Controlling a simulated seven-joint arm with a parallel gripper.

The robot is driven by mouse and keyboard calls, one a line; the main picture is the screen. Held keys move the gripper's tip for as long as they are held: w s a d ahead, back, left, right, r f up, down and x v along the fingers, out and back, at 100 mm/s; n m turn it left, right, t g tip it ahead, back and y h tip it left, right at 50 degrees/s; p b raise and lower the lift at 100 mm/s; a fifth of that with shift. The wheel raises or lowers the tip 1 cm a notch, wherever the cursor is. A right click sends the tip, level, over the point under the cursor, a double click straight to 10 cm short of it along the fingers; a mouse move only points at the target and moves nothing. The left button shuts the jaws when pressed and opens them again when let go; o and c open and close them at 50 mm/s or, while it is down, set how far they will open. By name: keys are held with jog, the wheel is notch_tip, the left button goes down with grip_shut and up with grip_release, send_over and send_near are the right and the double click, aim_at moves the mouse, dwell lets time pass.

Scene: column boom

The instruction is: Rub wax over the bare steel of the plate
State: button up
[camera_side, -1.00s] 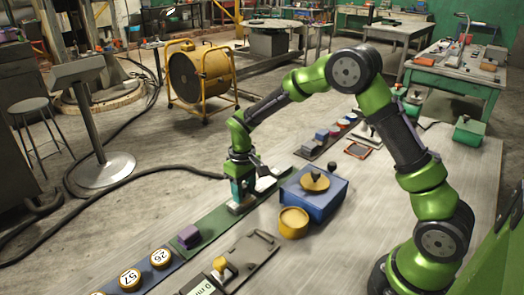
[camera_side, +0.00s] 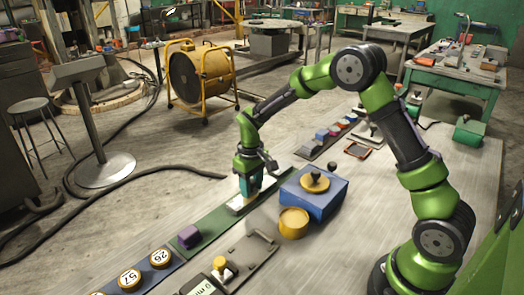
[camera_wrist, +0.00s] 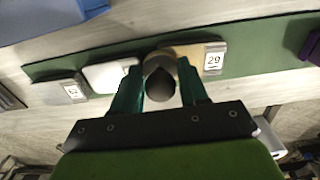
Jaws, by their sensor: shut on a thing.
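My gripper (camera_side: 248,188) is low over the green strip in the side view. In the wrist view its teal fingers (camera_wrist: 160,90) are shut on a dark round knob (camera_wrist: 161,84) with a grey round base. The knob's piece is hidden by the fingers in the side view. It stands over the left end of a plate (camera_wrist: 213,58) marked 29; whether it touches cannot be told. The plate is tan beside the knob and grey around its number.
A blue box (camera_side: 322,204) with a knobbed yellow disc (camera_side: 315,182) stands right of my gripper, with a yellow tin (camera_side: 293,223) in front. A purple block (camera_side: 189,236) lies on the strip. In the wrist view a white block (camera_wrist: 108,76) lies left of the knob.

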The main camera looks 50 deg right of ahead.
jog(key=shift+d, duration=0.5)
jog(key=shift+a+r, duration=0.15)
jog(key=shift+r, duration=3.9)
jog(key=shift+f, duration=0.1)
